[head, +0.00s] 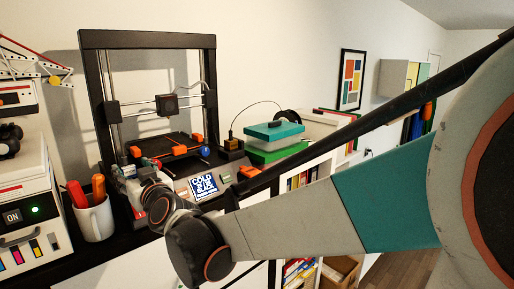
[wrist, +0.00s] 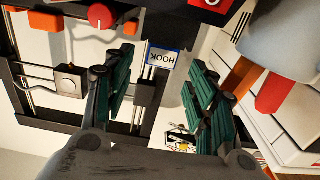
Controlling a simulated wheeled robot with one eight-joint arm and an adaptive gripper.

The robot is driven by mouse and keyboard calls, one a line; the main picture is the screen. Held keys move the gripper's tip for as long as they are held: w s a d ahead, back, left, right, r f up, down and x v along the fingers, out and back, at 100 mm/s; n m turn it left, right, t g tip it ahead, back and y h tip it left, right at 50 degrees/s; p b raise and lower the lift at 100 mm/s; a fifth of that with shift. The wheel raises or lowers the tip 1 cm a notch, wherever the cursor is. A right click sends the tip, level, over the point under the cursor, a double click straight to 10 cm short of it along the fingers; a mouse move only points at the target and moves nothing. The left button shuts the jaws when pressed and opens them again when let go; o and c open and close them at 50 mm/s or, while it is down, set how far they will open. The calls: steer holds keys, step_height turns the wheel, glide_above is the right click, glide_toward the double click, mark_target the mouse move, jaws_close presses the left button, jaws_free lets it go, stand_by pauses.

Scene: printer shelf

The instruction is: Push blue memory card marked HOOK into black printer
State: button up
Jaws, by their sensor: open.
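The black printer (head: 148,40) stands on the shelf with its tall frame upright. In the wrist view its frame (wrist: 70,125) fills the left side, upside down. The blue memory card marked HOOK (wrist: 163,55) shows its label upside down, in line with the gap between the fingertips. My gripper (wrist: 159,64) is open, with a teal finger on either side of the card and visible space at each side. I cannot tell how deep the card sits in any slot. In the head view my wrist hides most of the printer's lower front, and the card cannot be made out.
A mug (head: 93,217) with red and orange handles stands left of my gripper, beside a white machine (head: 25,180) marked ON. A blue-and-white sign (head: 203,187) stands at the printer's front right. Teal and green boxes (head: 275,133) are further right.

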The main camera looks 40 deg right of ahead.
steer(key=s, duration=0.8)
steer(key=shift+w, duration=0.1)
steer(key=s+a+f+n+g+y+b, duration=0.1)
steer(key=s+f+g+b, duration=0.15)
steer(key=f+b, duration=0.5)
steer(key=s+a+f+g+b, duration=0.1)
steer(key=s+f+b, duration=0.3)
steer(key=f, duration=0.6)
steer(key=s+a+f+n+g+y+b, duration=0.1)
steer(key=s+a+f+g+b, duration=0.15)
steer(key=f+b, duration=0.5)
steer(key=s+d+f+g+b, duration=0.1)
steer(key=s+f+b, duration=0.2)
steer(key=f, duration=0.4)
steer(key=s+d+f+m+g+h+b, duration=0.1)
steer(key=s+f+b, duration=0.3)
steer(key=f, duration=0.4)
steer(key=s+d+f+m+g+h+b, duration=0.1)
steer(key=s+d+f+g+b, duration=0.1)
steer(key=f, duration=0.5)
steer(key=s+g+b, duration=0.1)
steer(key=s+b, duration=0.1)
steer(key=s, duration=0.1)
steer(key=shift+s+d+f, duration=0.15)
steer(key=shift+d+f, duration=0.05)
steer(key=shift+d, duration=0.05)
